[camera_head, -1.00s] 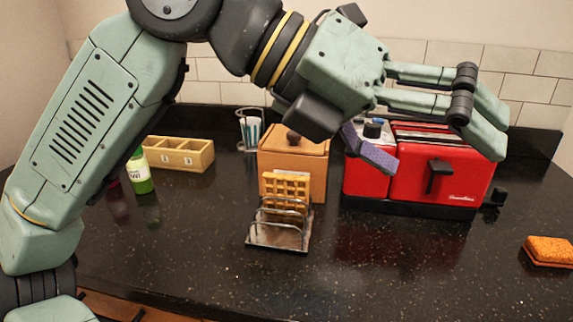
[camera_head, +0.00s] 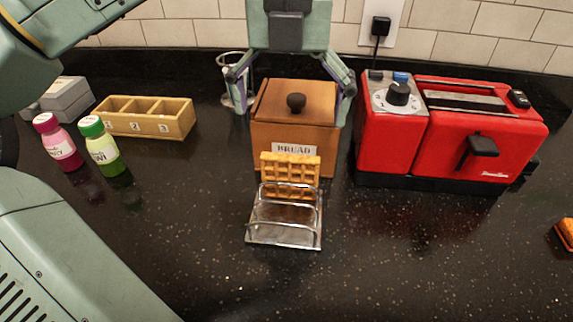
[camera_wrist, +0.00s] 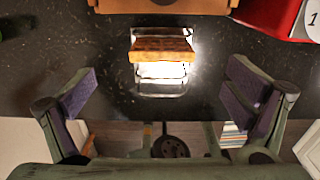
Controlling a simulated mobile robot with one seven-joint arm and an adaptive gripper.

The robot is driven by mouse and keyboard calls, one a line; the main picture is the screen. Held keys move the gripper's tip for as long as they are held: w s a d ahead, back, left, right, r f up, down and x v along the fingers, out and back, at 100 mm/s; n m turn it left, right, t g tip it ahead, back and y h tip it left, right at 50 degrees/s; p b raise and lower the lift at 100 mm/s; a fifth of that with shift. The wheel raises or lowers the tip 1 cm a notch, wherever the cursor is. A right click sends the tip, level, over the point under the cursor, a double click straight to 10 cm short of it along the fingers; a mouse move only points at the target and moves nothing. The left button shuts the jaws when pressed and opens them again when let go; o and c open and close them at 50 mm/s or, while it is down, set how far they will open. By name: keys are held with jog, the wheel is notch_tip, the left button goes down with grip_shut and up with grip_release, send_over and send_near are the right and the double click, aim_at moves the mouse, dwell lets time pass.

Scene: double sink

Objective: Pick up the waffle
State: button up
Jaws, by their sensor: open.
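The waffle (camera_head: 290,172) is golden, with a square grid, and stands upright in a metal wire rack (camera_head: 262,239) on the dark counter. In the wrist view the waffle (camera_wrist: 163,44) is seen from above as a brown strip across the rack (camera_wrist: 160,88). My gripper (camera_head: 291,97) is open and empty, its fingers spread wide and pointing down. In the head view it overlaps the wooden bread box. In the wrist view the two purple-padded fingers of my gripper (camera_wrist: 162,88) lie left and right of the rack, apart from the waffle.
The bread box (camera_head: 267,137) stands right behind the rack. A red toaster (camera_head: 470,150) is to the right. A wooden tray (camera_head: 150,131) and two bottles (camera_head: 60,145) (camera_head: 101,148) are to the left. The counter in front of the rack is clear.

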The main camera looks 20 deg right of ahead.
aim_at(290, 157)
notch_tip(290, 157, down, 3)
jog(key=shift+s+f, duration=0.1)
jog(key=shift+s, duration=0.05)
jog(key=f, duration=0.1)
jog(key=f+p, duration=0.1)
jog(key=f, duration=0.2)
jog(key=shift+s+p, duration=0.3)
jog(key=shift+f, duration=0.65)
jog(key=shift+c, duration=0.4)
jog(key=c, duration=0.9)
jog(key=shift+r, duration=0.1)
